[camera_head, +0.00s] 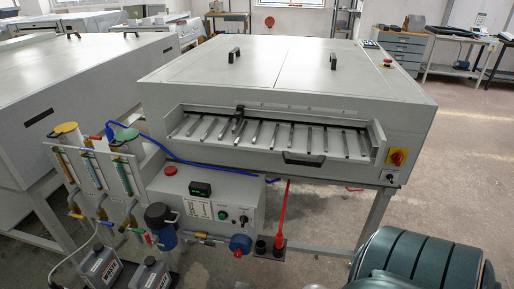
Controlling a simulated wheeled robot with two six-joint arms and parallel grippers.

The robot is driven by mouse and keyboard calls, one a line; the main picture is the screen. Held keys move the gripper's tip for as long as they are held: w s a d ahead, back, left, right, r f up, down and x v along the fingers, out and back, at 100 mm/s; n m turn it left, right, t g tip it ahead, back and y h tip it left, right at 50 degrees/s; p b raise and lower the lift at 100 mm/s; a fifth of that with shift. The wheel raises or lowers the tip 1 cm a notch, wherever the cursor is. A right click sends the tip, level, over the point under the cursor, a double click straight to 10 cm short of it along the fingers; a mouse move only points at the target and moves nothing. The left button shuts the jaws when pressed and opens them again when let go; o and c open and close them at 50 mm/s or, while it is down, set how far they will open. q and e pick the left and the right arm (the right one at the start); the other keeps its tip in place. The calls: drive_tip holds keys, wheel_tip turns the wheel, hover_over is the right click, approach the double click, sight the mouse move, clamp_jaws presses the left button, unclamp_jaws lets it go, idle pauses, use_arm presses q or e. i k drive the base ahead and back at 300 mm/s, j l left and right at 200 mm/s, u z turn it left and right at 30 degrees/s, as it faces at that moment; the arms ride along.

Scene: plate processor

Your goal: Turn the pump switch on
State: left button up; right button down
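A grey control box (210,198) stands in front of the plate processor (270,85). Its front carries a small green-lit display (200,189), a round dark knob (222,214) and a second knob with a light-coloured face (243,218). A red button (170,170) sits on its top. On the processor's right front corner are a red rotary switch on a yellow plate (397,158) and a small black switch (390,177) below it. The labels are too small to read, so I cannot tell which is the pump switch or its position. Neither gripper is in view.
Hoses, flow tubes and a blue filter (161,225) crowd the area left of the control box. A blue round fitting (241,244) and a red upright tool (283,215) stand in front. Grey jugs (102,268) are at lower left.

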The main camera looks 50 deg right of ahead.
sight(243, 220)
drive_tip(key=z, duration=1.25)
